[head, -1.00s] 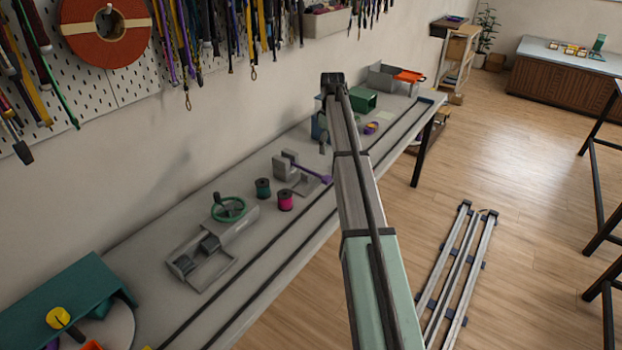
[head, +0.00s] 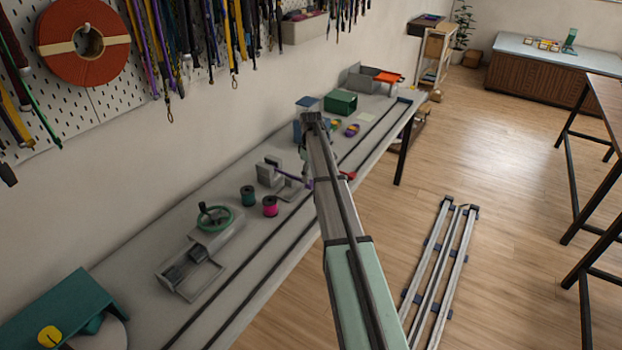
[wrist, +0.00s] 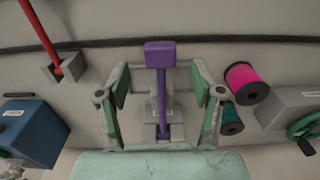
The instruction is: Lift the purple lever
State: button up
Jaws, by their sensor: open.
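The purple lever (wrist: 161,88) has a block-shaped purple handle on a thin purple shaft and comes out of a grey base. In the wrist view it stands between the two open fingers of my gripper (wrist: 160,88), with gaps on both sides. In the head view the purple lever (head: 296,178) shows as a short bar beside its grey housing (head: 271,172), partly hidden by my arm. My gripper is mostly hidden behind my arm in the head view.
A pink spool (head: 270,206) and a green spool (head: 248,196) stand near the lever. A green handwheel (head: 214,218) is nearer on the bench (head: 150,290). A red lever (wrist: 40,38) and a blue box (wrist: 34,133) are on the left in the wrist view.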

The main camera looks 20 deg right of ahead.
aim_at(311, 183)
jog(key=shift+f+p, duration=0.4)
jog(key=shift+f, duration=1.55)
jog(key=shift+r, duration=0.1)
grip_shut()
